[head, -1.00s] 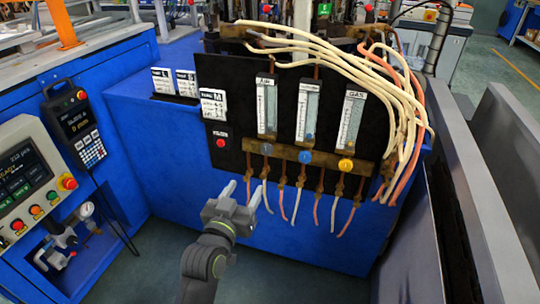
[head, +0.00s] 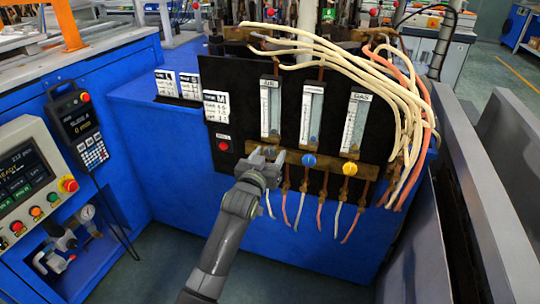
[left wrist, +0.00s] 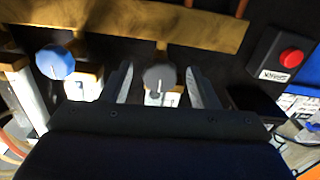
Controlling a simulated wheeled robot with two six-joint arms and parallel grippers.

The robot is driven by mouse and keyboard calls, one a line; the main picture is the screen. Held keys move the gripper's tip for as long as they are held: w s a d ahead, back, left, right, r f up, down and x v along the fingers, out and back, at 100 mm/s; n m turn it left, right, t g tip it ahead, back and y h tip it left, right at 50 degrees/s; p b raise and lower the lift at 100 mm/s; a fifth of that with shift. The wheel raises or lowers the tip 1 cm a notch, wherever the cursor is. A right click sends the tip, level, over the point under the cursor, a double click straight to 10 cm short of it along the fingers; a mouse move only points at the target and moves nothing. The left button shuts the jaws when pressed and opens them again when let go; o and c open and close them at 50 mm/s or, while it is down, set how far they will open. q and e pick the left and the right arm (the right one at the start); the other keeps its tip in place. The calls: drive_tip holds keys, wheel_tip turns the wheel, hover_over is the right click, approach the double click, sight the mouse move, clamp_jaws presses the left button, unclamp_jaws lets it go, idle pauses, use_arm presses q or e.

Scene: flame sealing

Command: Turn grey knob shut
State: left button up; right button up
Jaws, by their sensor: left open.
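The grey knob (left wrist: 159,78) shows in the left wrist view, below the brass bar, with a pale mark line on its face. My left gripper (head: 267,154) is open at the left end of the brass bar, below the air flow tube. In the left wrist view its two fingers (left wrist: 160,80) stand on either side of the grey knob, with a gap visible on each side. In the head view the gripper hides the grey knob. My right gripper is not in view.
The blue knob (head: 309,161) and yellow knob (head: 350,168) sit to the right on the same brass bar (head: 328,162). A red button (head: 224,145) is to the left. Pale and orange hoses (head: 405,120) hang at the right, and thin tubes hang below the bar.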

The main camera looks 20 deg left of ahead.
use_arm(q)
drive_tip(key=shift+w, duration=0.7)
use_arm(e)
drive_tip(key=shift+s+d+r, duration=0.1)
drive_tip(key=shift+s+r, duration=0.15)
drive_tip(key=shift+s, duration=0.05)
use_arm(q)
drive_tip(key=shift+c, duration=0.2)
drive_tip(key=c, duration=0.9)
drive_tip(key=shift+r+p, duration=0.15)
drive_tip(key=shift+p, duration=0.2)
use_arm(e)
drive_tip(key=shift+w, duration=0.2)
use_arm(q)
drive_tip(key=shift+m+p, duration=0.3)
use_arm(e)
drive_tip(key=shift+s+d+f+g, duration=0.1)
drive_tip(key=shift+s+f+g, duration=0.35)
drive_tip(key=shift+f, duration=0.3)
